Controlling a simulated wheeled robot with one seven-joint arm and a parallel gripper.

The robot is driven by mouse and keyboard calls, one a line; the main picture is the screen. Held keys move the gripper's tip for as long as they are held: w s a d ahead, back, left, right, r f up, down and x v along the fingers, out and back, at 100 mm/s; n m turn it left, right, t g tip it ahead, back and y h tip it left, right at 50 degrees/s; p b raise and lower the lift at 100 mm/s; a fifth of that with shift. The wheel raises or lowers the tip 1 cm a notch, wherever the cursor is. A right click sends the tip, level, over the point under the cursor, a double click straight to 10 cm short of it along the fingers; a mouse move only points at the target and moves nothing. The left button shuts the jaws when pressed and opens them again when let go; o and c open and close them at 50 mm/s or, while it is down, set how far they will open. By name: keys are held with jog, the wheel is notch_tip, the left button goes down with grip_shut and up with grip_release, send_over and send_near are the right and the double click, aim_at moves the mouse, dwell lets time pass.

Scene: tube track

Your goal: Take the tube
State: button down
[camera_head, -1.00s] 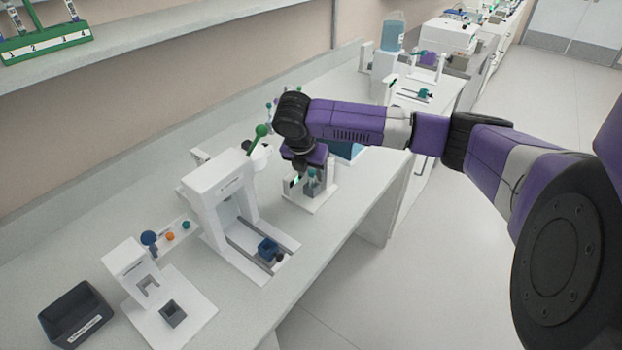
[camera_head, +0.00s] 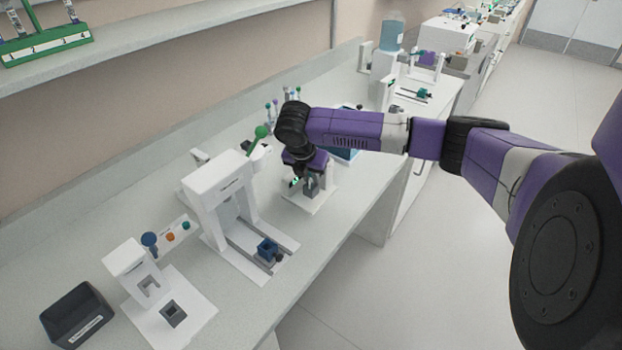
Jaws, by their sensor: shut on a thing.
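My gripper (camera_head: 307,181) points down over a small grey block (camera_head: 312,188) on a white base plate (camera_head: 308,203), in the middle of the bench. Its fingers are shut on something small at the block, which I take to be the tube. The tube itself is mostly hidden by the fingers and block, and I cannot tell whether it still sits in the block. A small bright green spot shows beside the fingers.
A smaller white stand (camera_head: 130,262) and black bin (camera_head: 78,315) are at the front left.

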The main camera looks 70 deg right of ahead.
notch_tip(320, 180, up, 20)
jog(key=b, duration=0.3)
dwell(0.5)
